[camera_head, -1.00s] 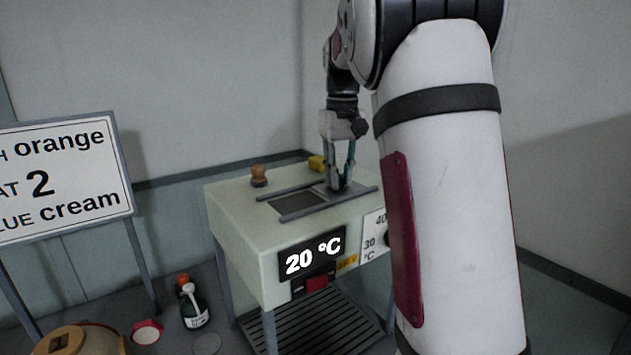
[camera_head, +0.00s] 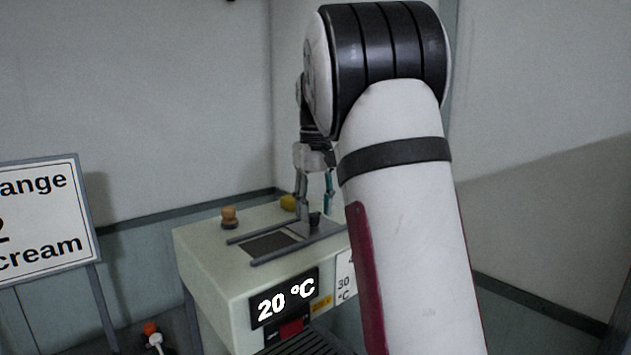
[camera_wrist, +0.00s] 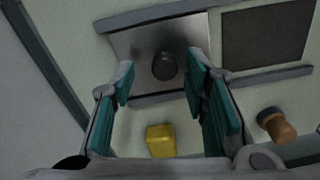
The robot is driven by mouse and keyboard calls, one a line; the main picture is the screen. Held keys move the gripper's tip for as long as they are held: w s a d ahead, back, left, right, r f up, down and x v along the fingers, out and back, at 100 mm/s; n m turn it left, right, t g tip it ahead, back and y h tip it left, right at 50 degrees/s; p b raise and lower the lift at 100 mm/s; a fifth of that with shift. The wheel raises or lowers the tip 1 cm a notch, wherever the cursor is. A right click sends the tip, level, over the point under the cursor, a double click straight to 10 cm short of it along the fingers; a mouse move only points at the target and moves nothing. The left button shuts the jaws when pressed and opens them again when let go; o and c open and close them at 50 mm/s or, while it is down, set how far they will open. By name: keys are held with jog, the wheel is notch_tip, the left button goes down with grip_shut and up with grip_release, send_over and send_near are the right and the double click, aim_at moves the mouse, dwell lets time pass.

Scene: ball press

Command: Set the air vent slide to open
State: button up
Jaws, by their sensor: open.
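The air vent slide is a grey metal plate (camera_head: 326,228) with a dark round knob (camera_head: 314,220), set between two rails on top of the pale machine. It sits at the right end of the rails, beside a dark vent panel (camera_head: 268,244), which is uncovered. In the wrist view the plate (camera_wrist: 132,42) and knob (camera_wrist: 165,66) are at upper centre, with the dark panel (camera_wrist: 265,36) to their right. My gripper (camera_head: 315,203) is open above the slide, fingers spread to either side of the knob. It holds nothing; contact with the knob cannot be told.
A wood-coloured knob (camera_head: 229,216) and a yellow block (camera_head: 288,202) stand on the machine top (camera_head: 200,240) behind the rails. A display (camera_head: 285,297) on its front reads 20 °C. A sign (camera_head: 40,220) stands at left. My arm hides the machine's right side.

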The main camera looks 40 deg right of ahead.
aim_at(315, 214)
notch_tip(315, 214, up, 11)
jog(key=shift+f, duration=0.2)
jog(key=shift+a, duration=0.1)
dwell(0.5)
